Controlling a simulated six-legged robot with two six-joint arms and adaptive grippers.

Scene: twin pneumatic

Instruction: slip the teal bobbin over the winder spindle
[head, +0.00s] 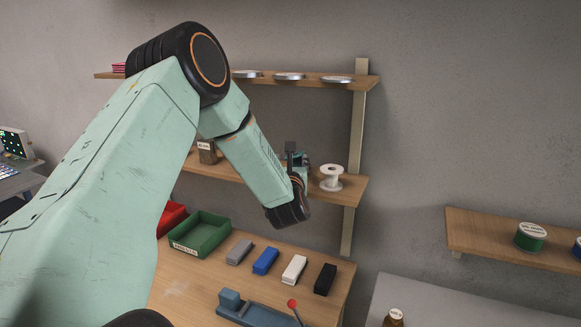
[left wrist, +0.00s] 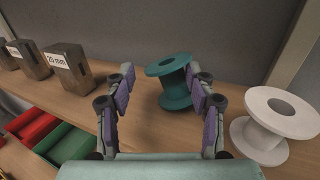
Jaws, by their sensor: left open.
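The teal bobbin (left wrist: 176,96) is on the middle wall shelf in the left wrist view, looking slightly tilted there. My left gripper (left wrist: 160,84) is open, its purple-padded fingers either side of the bobbin in the picture; I cannot tell if they touch it. In the head view my left gripper (head: 297,159) reaches the middle shelf, and the bobbin is mostly hidden by it. A blue-grey bench device with a red-knobbed lever (head: 262,315), possibly the winder, is cut off at the bottom edge. I cannot make out its spindle. My right gripper is not in view.
A white spool (left wrist: 275,125) stands close to the right of the gripper, also in the head view (head: 331,178). Brown blocks (left wrist: 68,68) are left on the shelf. Green (head: 200,236) and red bins and several small bars (head: 293,269) lie on the bench below.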

